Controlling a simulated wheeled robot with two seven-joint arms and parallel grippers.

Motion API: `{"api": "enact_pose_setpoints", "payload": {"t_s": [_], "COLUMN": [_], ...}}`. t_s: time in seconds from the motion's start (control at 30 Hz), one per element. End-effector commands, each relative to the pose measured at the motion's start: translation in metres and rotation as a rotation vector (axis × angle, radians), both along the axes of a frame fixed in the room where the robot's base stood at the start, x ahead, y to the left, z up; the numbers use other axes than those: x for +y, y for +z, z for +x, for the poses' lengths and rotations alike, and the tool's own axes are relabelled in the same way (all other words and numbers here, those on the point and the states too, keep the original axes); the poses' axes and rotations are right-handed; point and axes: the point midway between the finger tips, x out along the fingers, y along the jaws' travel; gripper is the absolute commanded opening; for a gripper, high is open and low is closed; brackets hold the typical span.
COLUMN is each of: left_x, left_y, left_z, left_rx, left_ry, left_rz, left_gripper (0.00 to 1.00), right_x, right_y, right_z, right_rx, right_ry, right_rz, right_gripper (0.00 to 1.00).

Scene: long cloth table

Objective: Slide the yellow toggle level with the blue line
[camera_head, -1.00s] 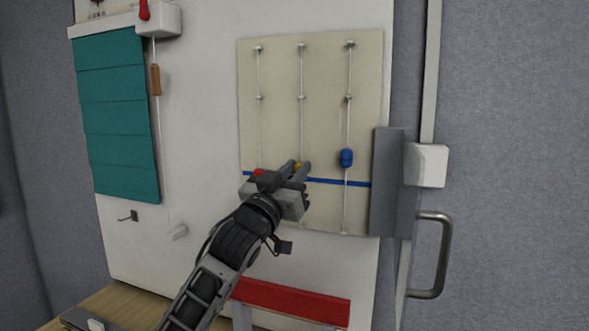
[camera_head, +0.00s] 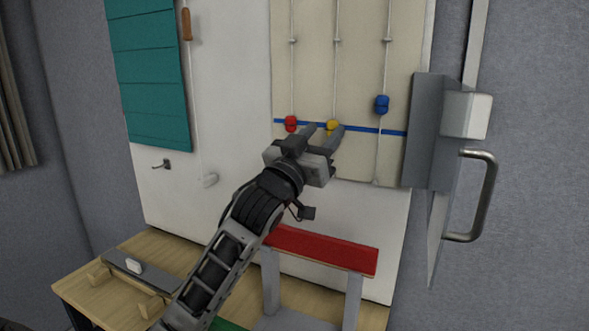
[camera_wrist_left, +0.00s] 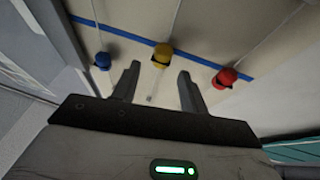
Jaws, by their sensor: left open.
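The yellow toggle (camera_head: 333,126) sits on the middle vertical cord of the beige panel (camera_head: 310,75), at the height of the blue line (camera_head: 361,129). In the left wrist view the yellow toggle (camera_wrist_left: 162,54) overlaps the blue line (camera_wrist_left: 123,32). My left gripper (camera_head: 323,132) is open just below the yellow toggle. In the wrist view its fingers (camera_wrist_left: 158,80) stand apart with nothing between them but the cord, and the toggle is beyond the tips. My right gripper is not in view.
A red toggle (camera_head: 291,123) is on the left cord and a blue toggle (camera_head: 382,104) on the right cord. A grey door with a handle (camera_head: 484,195) stands out at the right. A red-topped stand (camera_head: 320,249) is below the panel.

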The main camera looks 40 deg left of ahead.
Motion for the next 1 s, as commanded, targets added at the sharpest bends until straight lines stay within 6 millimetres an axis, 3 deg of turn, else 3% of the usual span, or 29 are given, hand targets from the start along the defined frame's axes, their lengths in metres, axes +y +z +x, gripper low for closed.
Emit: {"api": "enact_pose_setpoints", "payload": {"t_s": [0.3,0.5,0.7,1.0], "left_x": [-0.006,-0.008,-0.01,-0.01], "left_y": [-0.035,-0.048,-0.052,-0.052], "left_z": [-0.072,-0.106,-0.122,-0.124], "left_rx": [0.004,0.003,0.002,0.001], "left_ry": [-0.001,0.001,0.0,0.0], "left_rz": [0.001,-0.001,-0.001,-0.001], "left_gripper": [0.43,0.43,0.43,0.43], "right_x": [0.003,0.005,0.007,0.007], "right_y": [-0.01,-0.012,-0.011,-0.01], "right_z": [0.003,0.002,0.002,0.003], "right_rx": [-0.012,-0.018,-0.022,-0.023], "right_ry": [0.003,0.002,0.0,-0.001], "right_rz": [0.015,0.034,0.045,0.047], "right_gripper": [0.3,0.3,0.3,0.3]}}
